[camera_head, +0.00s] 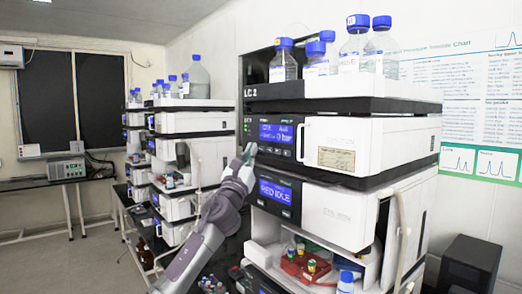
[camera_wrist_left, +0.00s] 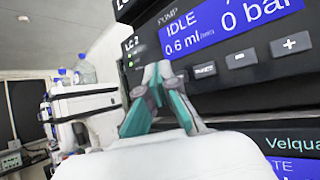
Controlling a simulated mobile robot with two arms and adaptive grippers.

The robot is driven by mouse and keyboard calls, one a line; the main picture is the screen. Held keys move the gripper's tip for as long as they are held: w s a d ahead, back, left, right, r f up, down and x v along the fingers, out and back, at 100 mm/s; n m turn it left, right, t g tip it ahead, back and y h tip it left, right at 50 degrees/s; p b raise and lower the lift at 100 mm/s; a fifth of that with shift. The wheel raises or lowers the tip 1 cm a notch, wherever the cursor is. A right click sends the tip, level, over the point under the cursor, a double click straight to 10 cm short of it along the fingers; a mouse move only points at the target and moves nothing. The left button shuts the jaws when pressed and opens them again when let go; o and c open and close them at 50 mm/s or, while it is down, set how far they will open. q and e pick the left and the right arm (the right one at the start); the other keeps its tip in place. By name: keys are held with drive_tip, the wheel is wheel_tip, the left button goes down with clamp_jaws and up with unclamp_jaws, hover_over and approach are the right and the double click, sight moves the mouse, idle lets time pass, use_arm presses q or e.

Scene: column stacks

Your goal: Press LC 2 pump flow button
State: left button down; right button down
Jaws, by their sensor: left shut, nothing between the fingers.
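The LC 2 stack stands at the centre right of the head view, with its pump module's blue display (camera_head: 276,132) lit. In the left wrist view the pump display (camera_wrist_left: 228,22) reads IDLE, 0.6 ml and 0 bar. Below it sit a small labelled button (camera_wrist_left: 205,69), a minus button (camera_wrist_left: 239,57) and a plus button (camera_wrist_left: 290,44). The small label is too blurred to read surely. My left gripper (camera_head: 249,151) is shut and empty at the pump panel's left side. Its fingertips (camera_wrist_left: 158,70) appear left of the labelled button; contact cannot be told.
Blue-capped bottles (camera_head: 356,44) stand on top of the stack. A lower module with a second blue display (camera_head: 275,190) is under the pump. Another instrument stack (camera_head: 197,122) stands behind on the left. A black box (camera_head: 471,262) is at the lower right.

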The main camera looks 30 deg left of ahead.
use_arm(q)
drive_tip(key=shift+w+d, duration=0.2)
drive_tip(key=shift+w, duration=0.15)
drive_tip(key=shift+w+d, duration=0.1)
drive_tip(key=shift+w, duration=0.25)
idle(0.8)
drive_tip(key=shift+s, duration=0.15)
drive_tip(key=shift+s+a, duration=0.3)
drive_tip(key=shift+s, duration=0.35)
drive_tip(key=s, duration=0.1)
drive_tip(key=s+a+p, duration=0.1)
drive_tip(key=s, duration=0.1)
drive_tip(key=s+a, duration=0.1)
drive_tip(key=shift+s+p, duration=0.3)
drive_tip(key=shift+p, duration=0.05)
idle(0.7)
